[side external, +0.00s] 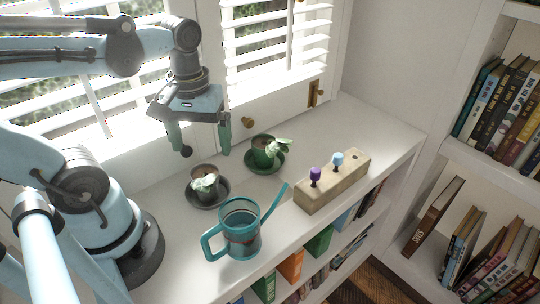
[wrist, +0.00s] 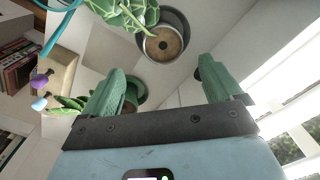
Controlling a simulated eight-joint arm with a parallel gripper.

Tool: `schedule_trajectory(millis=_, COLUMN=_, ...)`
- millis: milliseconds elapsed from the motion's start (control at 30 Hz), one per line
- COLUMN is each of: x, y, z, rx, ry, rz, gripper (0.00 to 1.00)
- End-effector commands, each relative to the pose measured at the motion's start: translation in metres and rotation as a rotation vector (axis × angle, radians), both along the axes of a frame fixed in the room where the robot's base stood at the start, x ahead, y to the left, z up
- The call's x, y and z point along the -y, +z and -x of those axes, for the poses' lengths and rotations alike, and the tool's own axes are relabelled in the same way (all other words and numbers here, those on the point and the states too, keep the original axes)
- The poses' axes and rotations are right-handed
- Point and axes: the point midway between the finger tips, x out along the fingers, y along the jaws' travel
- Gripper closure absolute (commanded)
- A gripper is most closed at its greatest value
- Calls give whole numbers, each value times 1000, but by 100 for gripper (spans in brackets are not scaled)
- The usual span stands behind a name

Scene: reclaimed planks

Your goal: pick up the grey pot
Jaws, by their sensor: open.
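The grey pot (side external: 203,175) holds brown soil and a pale green plant, and it stands on a dark saucer (side external: 221,194) on the white shelf top. In the wrist view the grey pot (wrist: 176,28) is at the top centre, ahead of the fingertips, its plant leaning to the left. My gripper (side external: 204,151) is open and empty, pointing down above and behind the grey pot, apart from it. Its two green fingers (wrist: 162,72) are spread wide in the wrist view.
A green pot (side external: 264,153) with a plant stands on a green saucer close by on the right. A teal watering can (side external: 241,240) stands in front. A wooden block (side external: 333,185) with purple and blue pegs lies to the right. The window wall is behind my gripper.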

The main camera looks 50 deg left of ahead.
Motion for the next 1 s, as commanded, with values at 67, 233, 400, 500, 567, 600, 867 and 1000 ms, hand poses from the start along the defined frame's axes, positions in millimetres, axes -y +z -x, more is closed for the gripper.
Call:
schedule_trajectory(millis=67, x=0, y=-10, z=-1, rx=1, ry=-1, rz=0, gripper=7)
schedule_trajectory(millis=233, x=0, y=-28, z=-1, rx=1, ry=-2, rz=0, gripper=7)
schedule_trajectory(millis=400, x=0, y=-40, z=0, rx=2, ry=-2, rz=-1, gripper=7)
schedule_trajectory(millis=500, x=0, y=-42, z=0, rx=2, ry=-3, rz=-1, gripper=7)
schedule_trajectory(millis=567, x=0, y=-44, z=0, rx=2, ry=-3, rz=-1, gripper=7)
schedule_trajectory(millis=600, x=0, y=-45, z=0, rx=2, ry=-2, rz=-1, gripper=7)
schedule_trajectory(millis=867, x=-2, y=-68, z=4, rx=3, ry=-2, rz=0, gripper=7)
schedule_trajectory(millis=1000, x=-2, y=-79, z=5, rx=3, ry=-3, rz=0, gripper=7)
